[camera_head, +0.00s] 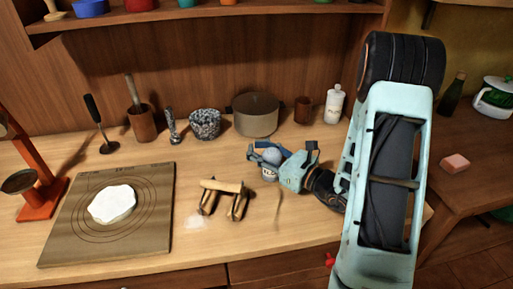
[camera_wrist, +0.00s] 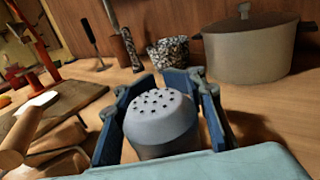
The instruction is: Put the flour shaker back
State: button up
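The flour shaker (camera_head: 269,172) is a small pale container with a label and a grey domed lid. In the wrist view its lid (camera_wrist: 162,118) shows several dark holes. It is upright on the wooden counter, or very close above it. My gripper (camera_head: 268,153) reaches in from the right, with its blue fingers on either side of the shaker. In the wrist view my gripper (camera_wrist: 172,78) has a finger close along the lid's left side and a narrow gap at its right. The fingers look open around it. The lower contact is hidden.
A wooden rolling-pin stand (camera_head: 222,187) is just left of the shaker. A dough board (camera_head: 70,225) lies further left. Behind are a pot (camera_head: 256,114), a speckled bowl (camera_head: 205,124), a brown cup (camera_head: 303,110) and a white bottle (camera_head: 334,104). A shelf (camera_head: 200,16) runs above.

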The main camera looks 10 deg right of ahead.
aim_at(280, 159)
jog(key=o, duration=0.4)
jog(key=shift+o, duration=0.2)
jog(key=shift+r, duration=0.2)
jog(key=v, duration=1.2)
